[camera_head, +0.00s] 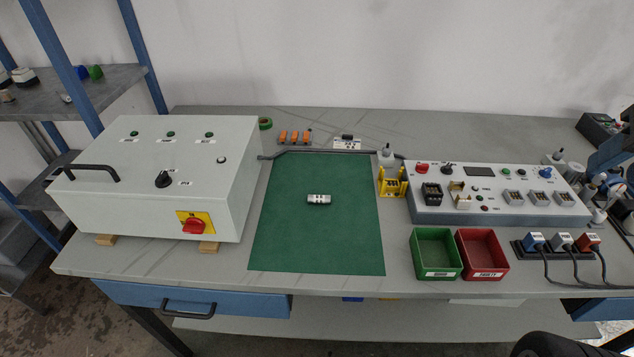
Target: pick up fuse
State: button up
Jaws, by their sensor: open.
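A small grey-white cylinder with dark marks, which looks like the fuse (319,199), lies on its side on the green mat (316,245) in the middle of the table. It lies roughly left to right in the picture, slightly above the mat's centre. Nothing touches it apart from the mat. My gripper is not in view.
A large grey control box (120,195) stands left of the mat. Right of it are a yellow stand (392,188), a green bin (421,264), a red bin (494,264) and a panel with switches and sockets (430,213). The mat around the cylinder is clear.

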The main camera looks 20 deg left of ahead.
aim_at(317, 199)
jog(key=u, duration=0.15)
jog(key=k, duration=0.45)
jog(key=u, duration=0.6)
jog(key=i, duration=0.35)
jog(key=u, duration=0.5)
